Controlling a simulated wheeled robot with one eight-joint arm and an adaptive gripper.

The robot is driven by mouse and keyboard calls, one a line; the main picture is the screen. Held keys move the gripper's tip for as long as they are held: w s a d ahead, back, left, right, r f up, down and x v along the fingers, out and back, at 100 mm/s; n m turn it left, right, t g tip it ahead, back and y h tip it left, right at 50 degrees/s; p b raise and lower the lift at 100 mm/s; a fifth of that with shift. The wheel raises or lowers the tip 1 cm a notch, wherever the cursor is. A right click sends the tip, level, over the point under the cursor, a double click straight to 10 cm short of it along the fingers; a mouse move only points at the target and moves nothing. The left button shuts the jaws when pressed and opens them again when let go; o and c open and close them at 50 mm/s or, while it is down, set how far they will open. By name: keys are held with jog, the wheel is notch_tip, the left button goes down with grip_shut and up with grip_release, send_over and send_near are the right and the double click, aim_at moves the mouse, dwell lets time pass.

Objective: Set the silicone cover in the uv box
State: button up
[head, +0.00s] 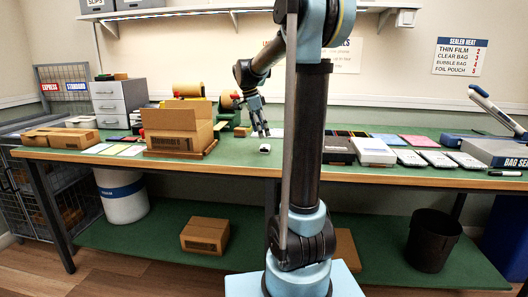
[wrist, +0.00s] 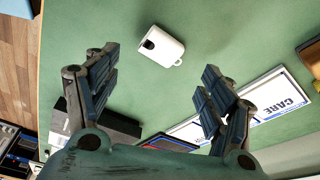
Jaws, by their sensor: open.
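A small white piece with a dark oval opening and a small loop, which looks like the silicone cover (wrist: 168,48), lies on the green bench top. It also shows near the bench's front edge in the head view (head: 265,148). My gripper (wrist: 158,72) is open and empty, its fingers spread wide on either side below the cover in the wrist picture. In the head view my gripper (head: 261,130) points down just behind the cover, not touching it. A dark grey box (head: 338,150) stands to the right, partly behind my arm; I cannot tell surely whether it is the uv box.
A cardboard box (head: 172,143) stands left of my gripper. A white box (head: 373,150) and several pale phone-shaped items lie to the right. A printed card (wrist: 272,97) lies near the wall, beside the gripper's right finger in the wrist view. The bench around the cover is clear.

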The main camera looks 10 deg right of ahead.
aim_at(265, 146)
jog(key=shift+x, duration=3.6)
jog(key=shift+a, duration=0.2)
jog(key=c, duration=1)
jog(key=shift+o, duration=0.2)
notch_tip(265, 146, up, 10)
